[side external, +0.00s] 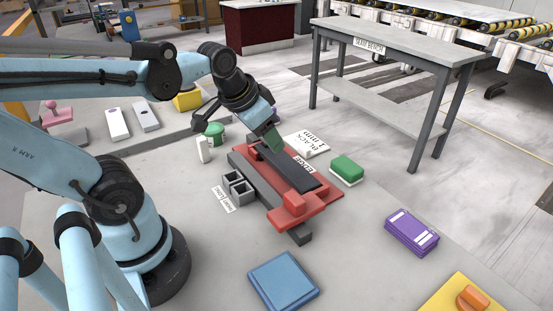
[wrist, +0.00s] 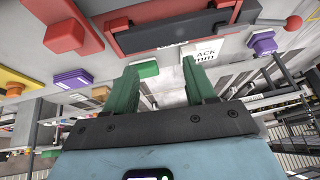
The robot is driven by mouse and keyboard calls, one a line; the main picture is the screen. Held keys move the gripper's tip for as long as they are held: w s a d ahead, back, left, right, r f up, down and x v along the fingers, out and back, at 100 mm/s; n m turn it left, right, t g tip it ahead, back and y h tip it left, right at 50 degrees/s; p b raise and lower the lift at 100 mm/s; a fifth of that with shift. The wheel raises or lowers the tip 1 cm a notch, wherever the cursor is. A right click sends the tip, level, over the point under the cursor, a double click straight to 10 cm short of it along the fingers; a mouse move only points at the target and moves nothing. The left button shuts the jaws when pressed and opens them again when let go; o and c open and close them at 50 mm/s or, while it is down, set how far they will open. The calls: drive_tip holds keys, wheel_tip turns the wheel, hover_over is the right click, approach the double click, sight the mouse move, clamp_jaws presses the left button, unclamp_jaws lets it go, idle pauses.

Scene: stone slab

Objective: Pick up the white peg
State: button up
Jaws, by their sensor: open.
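The white peg (side external: 203,149) appears to be the small white upright piece on the slab, left of the red and black fixture (side external: 318,205) in the side external view. I cannot make it out in the wrist view. My gripper (side external: 273,139) is over the far end of the fixture, to the right of the peg and apart from it. Its green fingers are spread with nothing between them, and they also show in the wrist view (wrist: 161,68). Whether the fingertips touch the fixture is unclear.
A green round piece (side external: 214,131) stands right behind the peg. Grey square sockets (side external: 238,187) sit left of the fixture. A green-topped block (side external: 346,170), a purple block (side external: 411,232) and a blue pad (side external: 283,281) lie around it.

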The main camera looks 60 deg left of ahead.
drive_tip(key=s+a+g, duration=0.2)
drive_tip(key=a+g, duration=0.2)
drive_tip(key=a, duration=0.8)
drive_tip(key=g+h, duration=0.1)
drive_tip(key=g, duration=0.1)
approach(201, 138)
drive_tip(key=shift+w+d, duration=0.1)
drive_tip(key=shift+d, duration=0.1)
drive_tip(key=shift+a+f, duration=0.15)
drive_tip(key=shift+f, duration=5.8)
clamp_jaws()
drive_tip(key=shift+r, duration=0.1)
